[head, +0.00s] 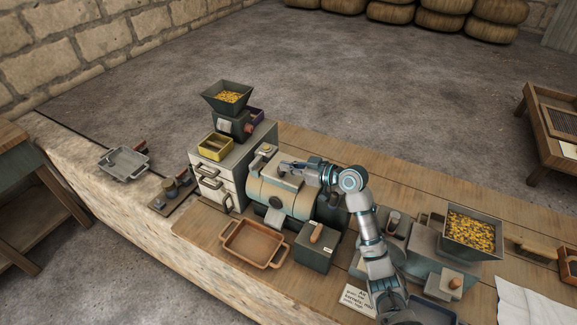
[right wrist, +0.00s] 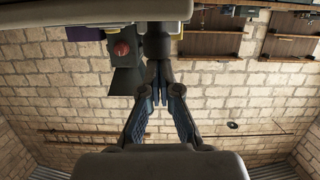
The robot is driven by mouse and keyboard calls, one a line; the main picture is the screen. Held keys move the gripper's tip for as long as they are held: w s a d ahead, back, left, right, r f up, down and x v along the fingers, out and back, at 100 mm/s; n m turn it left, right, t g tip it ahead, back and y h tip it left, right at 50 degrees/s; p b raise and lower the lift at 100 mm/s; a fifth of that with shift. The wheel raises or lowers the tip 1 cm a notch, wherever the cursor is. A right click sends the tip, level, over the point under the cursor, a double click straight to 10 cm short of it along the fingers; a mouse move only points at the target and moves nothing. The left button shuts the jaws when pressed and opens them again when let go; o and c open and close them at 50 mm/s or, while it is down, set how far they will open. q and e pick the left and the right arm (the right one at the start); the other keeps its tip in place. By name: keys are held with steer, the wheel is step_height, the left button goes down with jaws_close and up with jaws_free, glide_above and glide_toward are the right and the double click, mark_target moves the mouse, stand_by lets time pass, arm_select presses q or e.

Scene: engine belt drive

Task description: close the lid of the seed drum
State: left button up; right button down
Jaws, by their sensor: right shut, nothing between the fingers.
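The seed drum (head: 268,200) is a rounded, grey-green and tan body lying on the bench in the middle of the head view, with a dark round cap on its front. My right gripper (head: 286,165) is above the top of the drum, pointing left, shut and empty. It also shows shut in the right wrist view (right wrist: 158,78). The gripper and arm cover part of the drum's top, so I cannot tell how far the lid stands open or whether the gripper touches it. My left gripper is not in view.
A brown tray (head: 252,244) and a dark box (head: 317,250) stand in front. A second seed hopper (head: 471,233) stands to the right.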

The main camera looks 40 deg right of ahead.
steer(key=shift+f, duration=0.2)
step_height(320, 180, up, 10)
stand_by(0.5)
